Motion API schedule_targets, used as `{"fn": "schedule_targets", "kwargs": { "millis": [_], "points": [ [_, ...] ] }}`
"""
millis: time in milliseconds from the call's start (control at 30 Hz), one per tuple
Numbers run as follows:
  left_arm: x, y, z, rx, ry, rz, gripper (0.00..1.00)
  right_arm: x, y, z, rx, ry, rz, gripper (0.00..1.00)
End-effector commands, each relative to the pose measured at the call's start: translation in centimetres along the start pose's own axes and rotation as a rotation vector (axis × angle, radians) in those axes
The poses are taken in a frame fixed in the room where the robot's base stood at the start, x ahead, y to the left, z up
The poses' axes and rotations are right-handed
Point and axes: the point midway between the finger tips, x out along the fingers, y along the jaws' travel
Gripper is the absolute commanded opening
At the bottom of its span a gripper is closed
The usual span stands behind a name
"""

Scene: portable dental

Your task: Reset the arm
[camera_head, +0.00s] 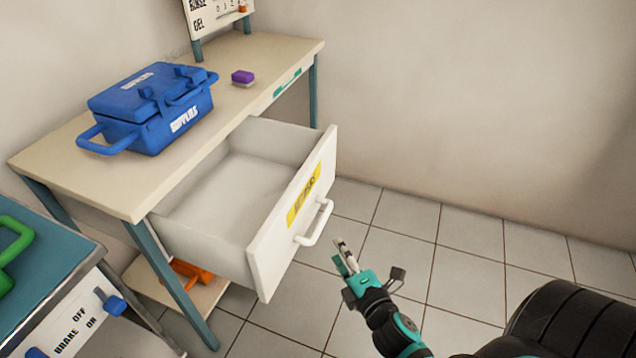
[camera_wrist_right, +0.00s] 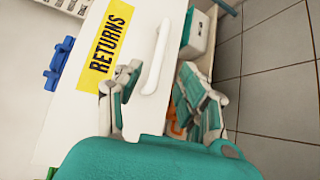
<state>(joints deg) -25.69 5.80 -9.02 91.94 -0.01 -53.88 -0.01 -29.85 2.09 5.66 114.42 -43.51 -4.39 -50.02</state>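My right gripper (camera_head: 345,257) is in front of the open drawer, just right of and below its white handle (camera_head: 315,223), and looks apart from it. In the right wrist view my right gripper (camera_wrist_right: 155,88) has its two fingers spread, with nothing held between them. The handle also shows there (camera_wrist_right: 158,55), ahead of the gap between the fingers. The drawer front (camera_head: 272,240) is white with a yellow label, which reads RETURNS in the right wrist view (camera_wrist_right: 109,45). My left gripper is not in view.
The drawer (camera_head: 225,200) is pulled out and looks empty. A blue case (camera_head: 150,110) and a purple block (camera_head: 243,76) stand on the desk (camera_head: 65,155). An orange object (camera_head: 192,273) lies on the low shelf. Tiled floor right of the drawer is clear.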

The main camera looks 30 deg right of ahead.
Motion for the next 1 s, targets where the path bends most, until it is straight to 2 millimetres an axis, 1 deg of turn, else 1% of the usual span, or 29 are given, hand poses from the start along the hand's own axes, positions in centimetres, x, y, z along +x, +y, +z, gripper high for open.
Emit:
{"fn": "schedule_targets", "kwargs": {
  "millis": [167,233,267,367,400,433,467,500,600,667,700,800,900,967,1000],
  "points": [
    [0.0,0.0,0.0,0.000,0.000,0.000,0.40,0.0,-0.1,0.0,0.003,0.000,-0.002,0.40],
    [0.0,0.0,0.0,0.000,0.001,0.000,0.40,0.1,-0.8,-0.1,0.036,-0.005,-0.025,0.40],
    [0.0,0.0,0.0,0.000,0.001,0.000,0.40,0.1,-1.5,-0.1,0.069,-0.010,-0.046,0.40],
    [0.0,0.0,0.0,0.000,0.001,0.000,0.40,-0.1,-5.6,-0.8,0.260,-0.045,-0.175,0.40],
    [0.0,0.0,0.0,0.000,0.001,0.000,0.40,-0.3,-7.9,-1.3,0.365,-0.070,-0.250,0.40],
    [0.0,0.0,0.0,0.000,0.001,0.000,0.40,-0.7,-9.8,-1.8,0.449,-0.093,-0.312,0.40],
    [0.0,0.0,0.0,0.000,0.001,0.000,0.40,-1.2,-11.8,-2.3,0.533,-0.120,-0.378,0.40],
    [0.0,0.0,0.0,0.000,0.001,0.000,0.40,-2.0,-14.3,-3.1,0.638,-0.160,-0.465,0.40],
    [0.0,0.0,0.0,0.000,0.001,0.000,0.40,-4.4,-19.3,-5.1,0.842,-0.260,-0.651,0.40],
    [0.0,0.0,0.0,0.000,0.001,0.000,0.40,-5.9,-21.6,-6.1,0.933,-0.321,-0.744,0.40],
    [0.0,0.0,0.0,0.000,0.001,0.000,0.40,-7.0,-23.0,-6.8,0.987,-0.361,-0.804,0.40],
    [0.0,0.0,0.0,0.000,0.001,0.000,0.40,-9.5,-25.8,-8.3,1.092,-0.461,-0.934,0.40],
    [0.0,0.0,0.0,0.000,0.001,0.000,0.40,-12.3,-28.1,-9.7,1.177,-0.567,-1.056,0.40],
    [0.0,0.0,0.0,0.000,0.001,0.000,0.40,-14.0,-29.2,-10.5,1.218,-0.631,-1.125,0.40],
    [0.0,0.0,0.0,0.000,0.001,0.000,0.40,-15.2,-29.9,-11.0,1.243,-0.679,-1.171,0.40]
  ]
}}
